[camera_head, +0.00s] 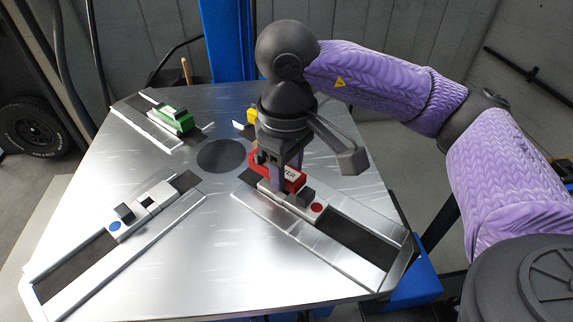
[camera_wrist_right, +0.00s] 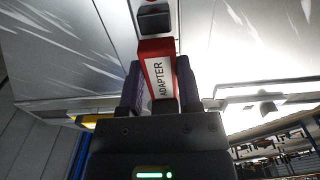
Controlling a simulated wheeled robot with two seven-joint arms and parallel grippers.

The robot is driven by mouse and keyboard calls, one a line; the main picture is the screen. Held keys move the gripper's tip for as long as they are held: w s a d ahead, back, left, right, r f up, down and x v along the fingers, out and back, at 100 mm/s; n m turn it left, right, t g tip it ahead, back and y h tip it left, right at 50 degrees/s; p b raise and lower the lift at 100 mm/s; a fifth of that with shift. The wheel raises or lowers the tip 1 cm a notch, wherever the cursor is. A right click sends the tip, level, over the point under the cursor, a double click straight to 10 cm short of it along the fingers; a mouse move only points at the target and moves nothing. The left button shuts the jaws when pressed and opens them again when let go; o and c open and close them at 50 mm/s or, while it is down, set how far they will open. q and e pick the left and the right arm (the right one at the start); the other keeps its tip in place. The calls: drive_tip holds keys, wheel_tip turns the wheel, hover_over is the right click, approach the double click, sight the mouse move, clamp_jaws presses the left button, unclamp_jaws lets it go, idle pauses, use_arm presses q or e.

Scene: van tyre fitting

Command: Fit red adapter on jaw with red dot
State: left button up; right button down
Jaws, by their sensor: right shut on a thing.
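The red adapter (camera_head: 290,179), labelled "ADAPTER" on a white face, is between the fingers of my right gripper (camera_head: 277,182), which is shut on it. In the right wrist view the adapter (camera_wrist_right: 158,75) stands between the two dark fingers. The jaw with the red dot (camera_head: 317,208) is on the front-right slide, with a dark block on it. The adapter is at the inner end of this jaw; I cannot tell whether it is seated or just above. The jaw's dark block (camera_wrist_right: 154,19) is just beyond the adapter in the wrist view. My left gripper is not in view.
The metal turntable (camera_head: 215,255) has a dark round centre (camera_head: 222,156). A green adapter (camera_head: 175,119) is on the back-left slide. The jaw with a blue dot (camera_head: 115,226) is on the front-left slide. A yellow part (camera_head: 252,115) is partly hidden behind my right gripper.

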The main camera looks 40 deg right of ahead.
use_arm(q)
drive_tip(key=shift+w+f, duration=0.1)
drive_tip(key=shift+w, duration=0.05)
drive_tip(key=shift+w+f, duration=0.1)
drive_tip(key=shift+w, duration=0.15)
use_arm(e)
drive_tip(key=shift+f, duration=0.1)
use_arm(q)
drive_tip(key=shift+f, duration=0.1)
use_arm(e)
drive_tip(key=shift+f, duration=0.1)
drive_tip(key=shift+f+b, duration=0.2)
drive_tip(key=shift+b, duration=0.15)
drive_tip(key=shift+f+b, duration=0.35)
drive_tip(key=shift+f, duration=0.1)
drive_tip(key=shift+c, duration=1)
unclamp_jaws()
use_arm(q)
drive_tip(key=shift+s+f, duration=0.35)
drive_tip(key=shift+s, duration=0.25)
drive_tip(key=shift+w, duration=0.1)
